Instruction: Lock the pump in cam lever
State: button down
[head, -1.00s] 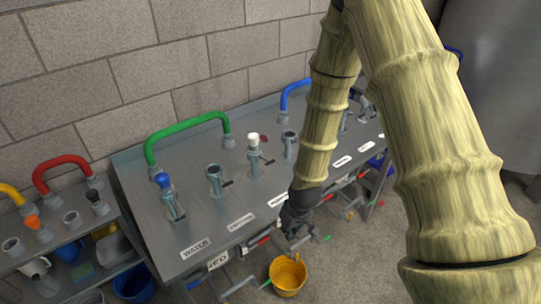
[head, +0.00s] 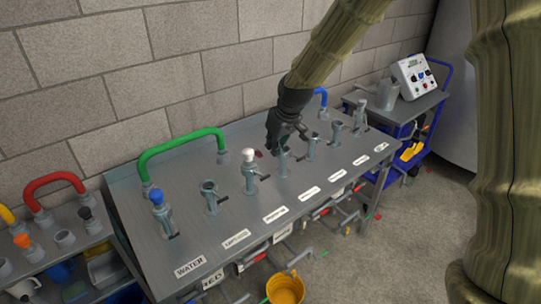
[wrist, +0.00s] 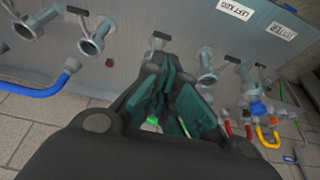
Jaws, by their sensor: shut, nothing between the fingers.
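A steel bench (head: 150,225) carries a row of grey ports with small dark cam levers. I cannot tell which one is the pump in port; most labels are too small to read in the head view. My gripper (head: 284,143) is low over the middle of the row. It is just above a port (head: 283,165) right of the white-capped port (head: 249,172), and partly hides it. I cannot tell whether it touches. In the wrist view my gripper (wrist: 165,75) is shut and empty. A dark lever (wrist: 160,35) shows beyond it, and an uncapped port (wrist: 207,72) stands to its right.
A green hose (head: 180,140) arches behind the ports at the left, and a blue-capped port (head: 157,198) stands in front. A side table (head: 420,104) holds a control box (head: 414,75). A yellow bucket (head: 285,290) is on the floor. The bench's front strip with labels is clear.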

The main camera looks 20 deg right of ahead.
aim_at(263, 176)
jog(key=shift+p+x, duration=2.05)
jog(key=shift+x, duration=4.55)
jog(key=shift+f, duration=0.15)
jog(key=shift+s+a+f+b, duration=0.1)
jog(key=shift+f+b, duration=0.05)
jog(key=shift+b, duration=0.4)
jog(key=shift+s+t, duration=0.1)
jog(key=shift+t, duration=0.2)
